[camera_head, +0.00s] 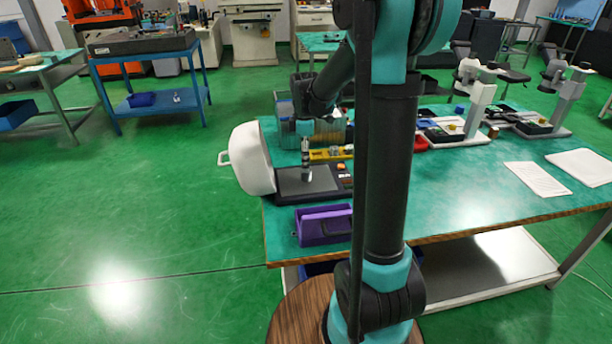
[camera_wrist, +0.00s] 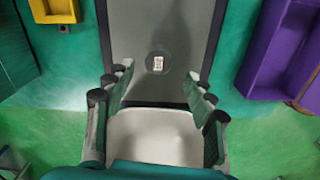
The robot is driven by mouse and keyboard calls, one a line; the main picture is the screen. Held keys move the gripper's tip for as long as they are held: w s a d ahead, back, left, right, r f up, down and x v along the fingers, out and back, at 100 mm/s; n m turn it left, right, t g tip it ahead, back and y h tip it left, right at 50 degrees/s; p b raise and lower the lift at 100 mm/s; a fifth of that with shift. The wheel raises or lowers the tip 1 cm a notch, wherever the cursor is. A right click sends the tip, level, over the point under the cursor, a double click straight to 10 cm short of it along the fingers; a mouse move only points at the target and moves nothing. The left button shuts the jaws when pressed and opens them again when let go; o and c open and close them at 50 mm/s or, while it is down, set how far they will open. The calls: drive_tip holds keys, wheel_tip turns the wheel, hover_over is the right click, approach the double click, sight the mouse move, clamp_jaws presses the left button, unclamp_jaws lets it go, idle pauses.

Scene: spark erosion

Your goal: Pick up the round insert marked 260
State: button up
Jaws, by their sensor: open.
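A dark round insert (camera_wrist: 157,63) with a small pale label lies on a flat grey plate (camera_wrist: 135,30) in the wrist view. The marking on the label is too small to read surely. My gripper (camera_wrist: 158,77) is open, with its fingers apart on the left and right and nothing between them. The insert shows just beyond the fingertips, near the midline between them. In the head view my gripper (camera_head: 306,172) points down over the grey plate of a dark device (camera_head: 290,197) on the table. The insert cannot be made out there.
A white rounded cover (camera_head: 252,160) stands at the device's left. A purple bin (camera_head: 325,226) sits in front of it and a yellow bin (camera_head: 322,155) behind. Stands with white columns (camera_head: 480,103) are further right. My arm hides part of the table.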

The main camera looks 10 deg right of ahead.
sight(306, 175)
drive_tip(key=shift+w+d+f, duration=0.1)
drive_tip(key=shift+d+f, duration=0.05)
drive_tip(key=shift+f, duration=1.2)
drive_tip(key=shift+w+d+f, duration=0.1)
drive_tip(key=shift+f, duration=1.2)
clamp_jaws()
